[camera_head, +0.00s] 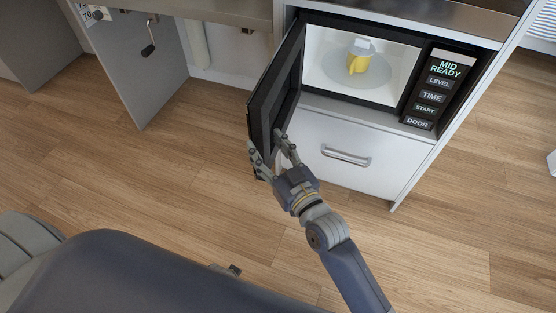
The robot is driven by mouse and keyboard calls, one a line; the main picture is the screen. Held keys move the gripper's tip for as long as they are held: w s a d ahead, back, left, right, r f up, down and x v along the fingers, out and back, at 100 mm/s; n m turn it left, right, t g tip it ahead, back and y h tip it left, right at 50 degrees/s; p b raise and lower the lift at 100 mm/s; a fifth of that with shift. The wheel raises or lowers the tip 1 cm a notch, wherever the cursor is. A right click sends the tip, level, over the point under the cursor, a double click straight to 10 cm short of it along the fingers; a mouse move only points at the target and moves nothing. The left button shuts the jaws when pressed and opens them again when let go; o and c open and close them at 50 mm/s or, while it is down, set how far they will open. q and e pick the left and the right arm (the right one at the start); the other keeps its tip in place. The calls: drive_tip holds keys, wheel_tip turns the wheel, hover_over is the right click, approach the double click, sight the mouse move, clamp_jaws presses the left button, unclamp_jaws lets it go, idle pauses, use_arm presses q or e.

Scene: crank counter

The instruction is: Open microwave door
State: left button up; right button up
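The microwave (405,92) is built into the counter at the upper right, with a lit button panel (437,85) on its right side. Its black door (274,97) stands swung wide open to the left, showing the bright inside. A yellow object (357,66) with a pale top stands on the round plate (338,78) inside. My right gripper (268,155) is at the lower edge of the door, its fingers apart, one on each side of the door edge. Whether the fingers touch the door I cannot tell. My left gripper is out of view.
A white drawer front with a metal handle (346,157) is below the microwave. A grey panel with a crank (149,40) stands at the upper left. The wooden floor (170,180) in front is clear.

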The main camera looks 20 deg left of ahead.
drive_tip(key=v, duration=0.5)
drive_tip(key=shift+f, duration=0.1)
idle(0.3)
drive_tip(key=s+d+f+m+g+h, duration=0.25)
drive_tip(key=d+f, duration=0.45)
drive_tip(key=f, duration=0.4)
drive_tip(key=s+d+f+m+g+h, duration=0.1)
drive_tip(key=d+f+h, duration=0.3)
drive_tip(key=d+f, duration=0.45)
drive_tip(key=s+d+f+m+g+h, duration=0.25)
drive_tip(key=d+f, duration=0.35)
drive_tip(key=f, duration=0.6)
drive_tip(key=s+d+f+m+g+h, duration=0.1)
drive_tip(key=s+d+f+g+h, duration=0.25)
drive_tip(key=s+d+f, duration=0.85)
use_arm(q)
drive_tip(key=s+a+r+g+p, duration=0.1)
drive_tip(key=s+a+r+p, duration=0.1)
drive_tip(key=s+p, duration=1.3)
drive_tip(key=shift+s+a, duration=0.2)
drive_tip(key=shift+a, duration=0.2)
use_arm(e)
drive_tip(key=s+d+r, duration=0.1)
drive_tip(key=s, duration=0.8)
drive_tip(key=s+d+r+g+h, duration=0.1)
drive_tip(key=s+d+r, duration=0.1)
drive_tip(key=s, duration=0.7)
drive_tip(key=shift+d+r, duration=0.25)
drive_tip(key=shift+r, duration=0.05)
